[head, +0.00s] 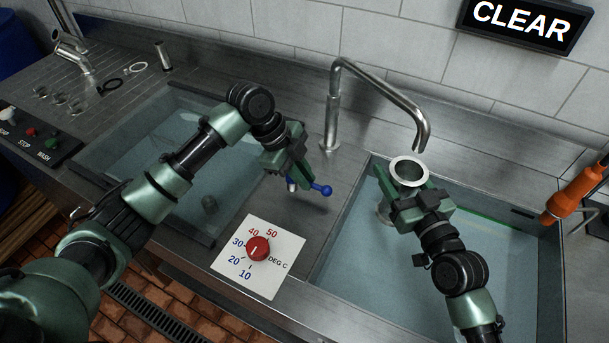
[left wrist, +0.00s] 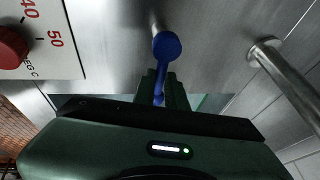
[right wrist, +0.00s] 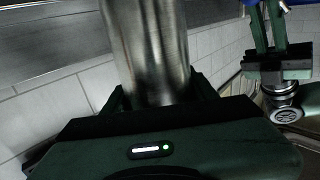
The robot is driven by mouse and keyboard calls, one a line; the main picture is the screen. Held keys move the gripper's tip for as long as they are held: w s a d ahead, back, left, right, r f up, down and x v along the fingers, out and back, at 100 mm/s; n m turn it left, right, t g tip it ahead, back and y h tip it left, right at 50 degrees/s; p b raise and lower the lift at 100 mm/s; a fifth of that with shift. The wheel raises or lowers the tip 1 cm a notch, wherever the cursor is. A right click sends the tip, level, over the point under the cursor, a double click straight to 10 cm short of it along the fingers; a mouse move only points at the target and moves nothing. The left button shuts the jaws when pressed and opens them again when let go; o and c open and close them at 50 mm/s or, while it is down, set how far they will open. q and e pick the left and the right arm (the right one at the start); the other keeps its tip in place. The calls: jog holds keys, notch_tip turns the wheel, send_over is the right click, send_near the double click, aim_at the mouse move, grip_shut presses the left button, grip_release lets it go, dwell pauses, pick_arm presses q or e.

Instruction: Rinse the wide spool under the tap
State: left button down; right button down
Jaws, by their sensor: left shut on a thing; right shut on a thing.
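The wide spool (head: 408,171) is a shiny metal tube with a broad flanged rim. My right gripper (head: 410,198) is shut on it and holds it upright above the right basin, just below the mouth of the curved tap (head: 382,88). The spool's metal side fills the middle of the right wrist view (right wrist: 150,50). I cannot make out a water stream from the tap. My left gripper (head: 298,180) is shut on the blue-knobbed tap lever (head: 322,190), between the basins; the lever also shows in the left wrist view (left wrist: 165,47).
The right basin (head: 330,235) and left basin (head: 120,130) hold water. A temperature panel with a red knob (head: 258,248) lies in front of the lever. An orange-handled sprayer (head: 573,193) is at the right. A sign (head: 522,22) reads CLEAR. Rings and fittings lie on the left drainboard (head: 110,65).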

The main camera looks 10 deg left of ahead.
pick_arm(q)
jog(key=shift+r, duration=0.15)
dwell(0.8)
jog(key=shift+s+a+m+g, duration=0.2)
jog(key=shift+m+g, duration=0.15)
jog(key=shift+m, duration=0.5)
jog(key=shift+s+a+m+g, duration=0.15)
jog(key=shift+m+g, duration=0.2)
jog(key=shift+m, duration=0.5)
jog(key=shift+d, duration=0.1)
jog(key=c, duration=1.5)
grip_release()
jog(key=shift+o, duration=0.2)
jog(key=v, duration=1.2)
